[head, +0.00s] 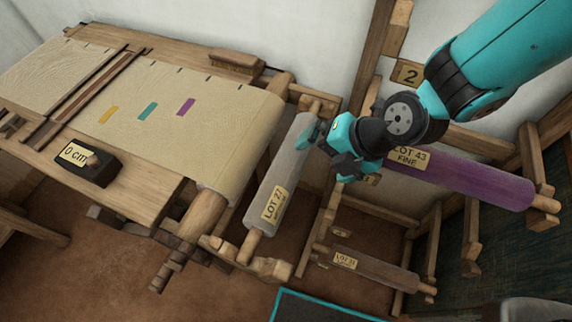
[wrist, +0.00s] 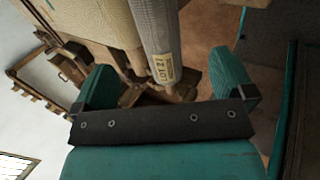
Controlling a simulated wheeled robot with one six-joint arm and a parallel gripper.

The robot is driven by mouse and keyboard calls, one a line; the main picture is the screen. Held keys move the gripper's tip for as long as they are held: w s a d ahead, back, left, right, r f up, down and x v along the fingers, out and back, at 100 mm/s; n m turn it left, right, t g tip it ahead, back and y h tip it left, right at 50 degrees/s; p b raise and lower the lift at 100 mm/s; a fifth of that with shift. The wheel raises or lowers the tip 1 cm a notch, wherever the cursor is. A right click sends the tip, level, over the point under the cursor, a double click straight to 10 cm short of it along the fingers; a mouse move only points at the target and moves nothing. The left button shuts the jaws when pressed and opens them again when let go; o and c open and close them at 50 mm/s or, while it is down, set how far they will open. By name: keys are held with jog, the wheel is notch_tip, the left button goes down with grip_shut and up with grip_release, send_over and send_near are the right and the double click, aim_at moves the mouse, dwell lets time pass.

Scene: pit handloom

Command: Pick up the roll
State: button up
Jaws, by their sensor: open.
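A pale grey roll labelled LOT 27 (head: 281,178) lies on wooden supports at the front end of the loom, with wooden ends showing. My gripper (head: 322,147) is open beside the roll's upper part in the head view, and one finger overlaps its edge. In the wrist view the roll (wrist: 165,30) runs down between the two fingers of my gripper (wrist: 166,82), which stand wide apart on either side. Nothing is held. I cannot tell how deep the roll sits between the fingers. A purple roll labelled LOT 43 FINE (head: 465,182) and a lower greyish roll (head: 372,266) rest on a rack.
The loom's cream cloth (head: 215,107) with coloured marks lies left of the grey roll. A black block labelled 0 cm (head: 88,163) sits on the loom frame. A wooden sign with a 2 (head: 409,74) is behind my arm. Rack posts (head: 471,232) stand at the right.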

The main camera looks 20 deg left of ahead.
aim_at(293, 167)
jog(key=p+x, duration=0.1)
jog(key=x, duration=0.7)
jog(key=shift+f, duration=0.1)
jog(key=shift+a+p+x, duration=0.25)
jog(key=shift+p+x, duration=0.9)
jog(key=shift+x, duration=1.55)
jog(key=shift+w+r, duration=0.1)
jog(key=shift+r, duration=0.15)
jog(key=c, duration=1.3)
jog(key=shift+c, duration=0.4)
jog(key=shift+r, duration=0.15)
